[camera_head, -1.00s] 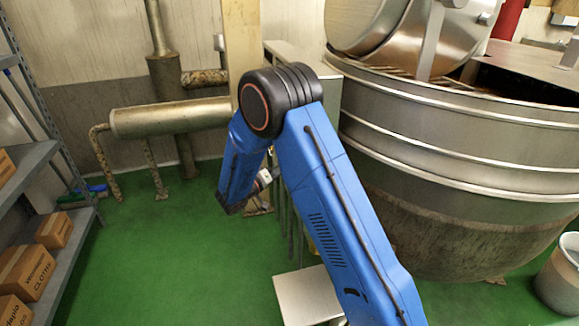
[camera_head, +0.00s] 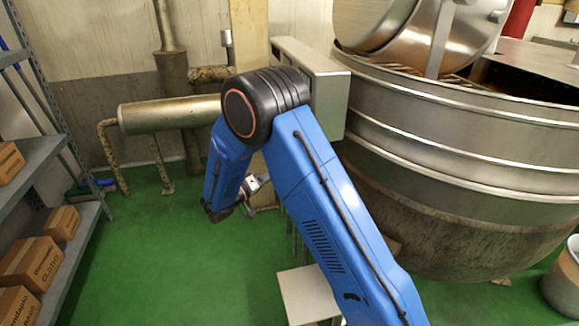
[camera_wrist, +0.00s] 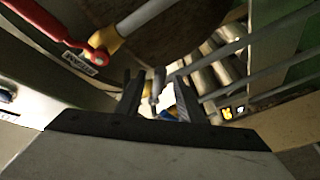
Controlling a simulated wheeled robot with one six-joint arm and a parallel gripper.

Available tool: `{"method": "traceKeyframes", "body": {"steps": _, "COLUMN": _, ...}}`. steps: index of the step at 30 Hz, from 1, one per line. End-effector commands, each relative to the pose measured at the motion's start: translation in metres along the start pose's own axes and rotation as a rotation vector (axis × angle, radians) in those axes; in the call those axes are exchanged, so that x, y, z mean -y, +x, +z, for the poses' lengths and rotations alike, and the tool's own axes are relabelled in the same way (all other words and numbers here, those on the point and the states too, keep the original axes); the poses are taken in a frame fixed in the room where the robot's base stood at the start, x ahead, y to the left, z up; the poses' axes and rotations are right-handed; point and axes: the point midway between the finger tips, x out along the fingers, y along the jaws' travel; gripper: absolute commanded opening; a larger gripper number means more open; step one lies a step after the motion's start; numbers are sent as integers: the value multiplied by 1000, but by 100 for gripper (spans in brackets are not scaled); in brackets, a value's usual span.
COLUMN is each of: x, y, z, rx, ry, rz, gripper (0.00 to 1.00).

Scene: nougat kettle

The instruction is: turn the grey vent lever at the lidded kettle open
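In the head view the big steel kettle (camera_head: 450,140) stands at the right, its round lid (camera_head: 375,20) tilted up above the rim. My gripper shows only in part in the head view, low behind my blue arm. In the wrist view my gripper (camera_wrist: 156,98) is open, its two dark fingers apart. A slim pale grey rod (camera_wrist: 158,82), perhaps the vent lever, shows in the gap between them; I cannot tell whether it is touched. At upper left a pale grey bar (camera_wrist: 145,16) with a yellow end sits beside a red lever (camera_wrist: 45,22).
A grey cabinet (camera_head: 318,80) stands beside the kettle, by a beige post. A rusty pipe (camera_head: 170,114) runs along the back wall. A shelf with boxes (camera_head: 30,262) is at left, a bin (camera_head: 563,280) at right. Green floor (camera_head: 140,270) is free between shelf and arm.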

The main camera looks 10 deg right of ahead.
Motion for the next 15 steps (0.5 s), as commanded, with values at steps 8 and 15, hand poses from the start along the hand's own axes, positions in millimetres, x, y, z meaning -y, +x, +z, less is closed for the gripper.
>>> {"method": "traceKeyframes", "body": {"steps": 8, "x": 1, "y": -56, "z": 0, "rx": -1, "ry": 0, "rz": -2, "gripper": 35}}
{"method": "traceKeyframes", "body": {"steps": 15, "x": 0, "y": -88, "z": 0, "rx": -1, "ry": 0, "rz": -1, "gripper": 35}}
